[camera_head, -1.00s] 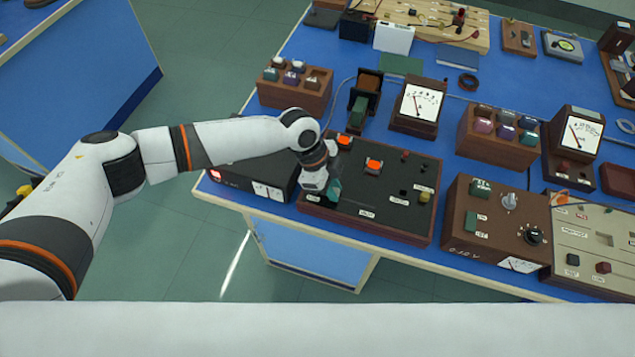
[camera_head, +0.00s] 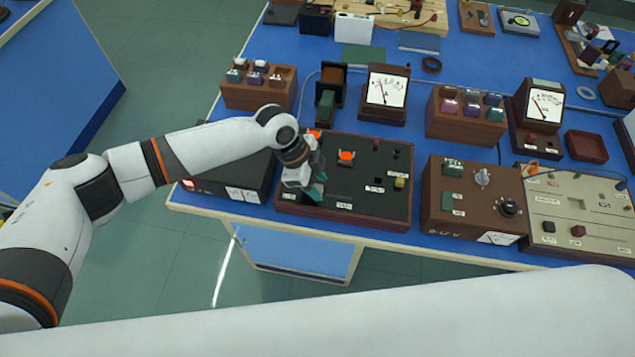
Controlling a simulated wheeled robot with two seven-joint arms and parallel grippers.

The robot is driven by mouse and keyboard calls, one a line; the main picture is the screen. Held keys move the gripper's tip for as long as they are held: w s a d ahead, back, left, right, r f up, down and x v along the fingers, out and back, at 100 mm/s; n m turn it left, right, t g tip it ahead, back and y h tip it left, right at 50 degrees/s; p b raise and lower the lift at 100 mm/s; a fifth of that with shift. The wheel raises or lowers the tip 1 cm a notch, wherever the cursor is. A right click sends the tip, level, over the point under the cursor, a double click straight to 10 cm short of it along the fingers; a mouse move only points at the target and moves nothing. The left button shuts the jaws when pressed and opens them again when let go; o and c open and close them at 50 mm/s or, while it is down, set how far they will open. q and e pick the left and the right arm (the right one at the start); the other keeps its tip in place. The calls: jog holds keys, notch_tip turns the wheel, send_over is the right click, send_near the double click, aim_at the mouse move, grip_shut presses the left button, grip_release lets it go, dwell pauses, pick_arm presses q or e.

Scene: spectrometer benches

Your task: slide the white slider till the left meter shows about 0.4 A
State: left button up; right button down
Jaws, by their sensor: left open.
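The left meter (camera_head: 386,90) is a dark wooden case with a white dial, standing behind the black panel (camera_head: 375,170). Its needle shows, but the scale is too small to read. My left gripper (camera_head: 316,189) is open, pointing down over the left part of this panel, close to its surface. I cannot tell whether its teal fingertips touch anything. I cannot pick out the white slider; the gripper hides part of the panel. A second meter (camera_head: 545,104) stands farther right. My right gripper is not in view.
Orange buttons (camera_head: 346,157) and small knobs stand on the black panel. A brown box with knobs (camera_head: 474,203) is to its right. A black box (camera_head: 235,170) sits to its left, under my arm. Wooden blocks with coloured pieces (camera_head: 466,116) stand behind.

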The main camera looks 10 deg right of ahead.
pick_arm(q)
jog(key=b+v, duration=0.2)
jog(key=v, duration=0.9)
jog(key=shift+r, duration=0.1)
